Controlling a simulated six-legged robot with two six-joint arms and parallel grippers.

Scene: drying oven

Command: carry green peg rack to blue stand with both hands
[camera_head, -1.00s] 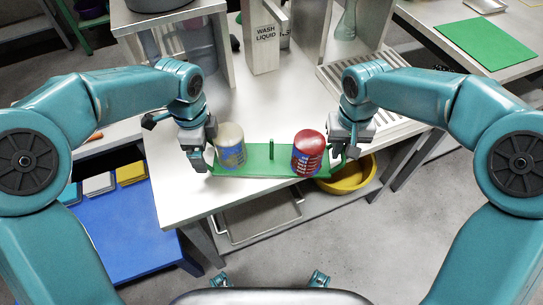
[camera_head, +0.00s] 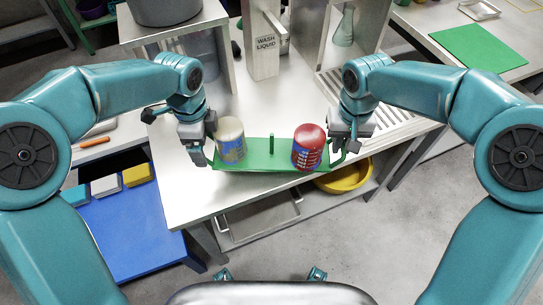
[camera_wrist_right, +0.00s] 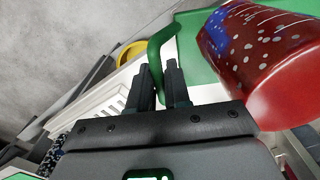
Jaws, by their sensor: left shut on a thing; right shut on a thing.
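The green peg rack (camera_head: 265,158) is a flat green board with a short peg in its middle, held between my two grippers over the white table's front edge. A cream and blue can (camera_head: 229,140) stands on its left part and a red and blue can (camera_head: 308,147) on its right part. My left gripper (camera_head: 205,158) is shut at the rack's left end; its grip is partly hidden. My right gripper (camera_head: 340,152) is shut on the rack's right handle, a green loop that shows between the fingers in the right wrist view (camera_wrist_right: 160,75). The blue stand (camera_head: 125,235) is low, at left.
Small teal, white and yellow blocks (camera_head: 137,175) lie along the blue stand's back edge. A yellow bowl (camera_head: 345,180) sits on the lower shelf.

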